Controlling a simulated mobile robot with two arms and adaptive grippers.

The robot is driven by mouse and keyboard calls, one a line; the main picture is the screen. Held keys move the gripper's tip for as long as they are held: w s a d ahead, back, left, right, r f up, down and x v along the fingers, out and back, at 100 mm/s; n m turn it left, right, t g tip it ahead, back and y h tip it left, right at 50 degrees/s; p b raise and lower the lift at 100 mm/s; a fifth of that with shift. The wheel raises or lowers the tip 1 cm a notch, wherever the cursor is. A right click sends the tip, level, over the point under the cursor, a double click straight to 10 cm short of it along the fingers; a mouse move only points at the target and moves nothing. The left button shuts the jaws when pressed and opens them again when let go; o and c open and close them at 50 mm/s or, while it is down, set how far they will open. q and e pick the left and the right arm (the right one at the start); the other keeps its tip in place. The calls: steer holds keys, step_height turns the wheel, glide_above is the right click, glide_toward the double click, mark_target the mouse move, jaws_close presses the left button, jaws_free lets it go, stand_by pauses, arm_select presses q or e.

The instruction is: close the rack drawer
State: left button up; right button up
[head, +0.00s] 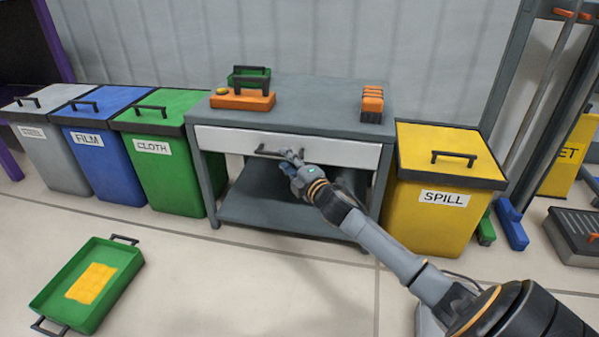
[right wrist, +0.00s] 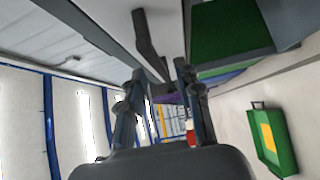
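The rack (head: 300,100) is a grey table with a lower shelf. Its drawer has a white front (head: 345,153) with a dark bar handle (head: 262,152); the front sits under the top and looks nearly flush, though any small gap is hard to judge. My right gripper (head: 290,157) is at the right end of the handle. In the right wrist view my right gripper (right wrist: 158,70) has its fingers apart, with the handle (right wrist: 147,38) running just past and between the fingertips; contact cannot be told. My left gripper is not in view.
Grey, blue and green lidded bins (head: 165,165) stand left of the rack, a yellow SPILL bin (head: 425,215) right. A green tray (head: 110,290) lies on the floor at left; the front floor is clear.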

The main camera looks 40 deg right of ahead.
steer(key=s, duration=0.7)
steer(key=shift+s+a, duration=0.2)
steer(key=shift+a, duration=0.05)
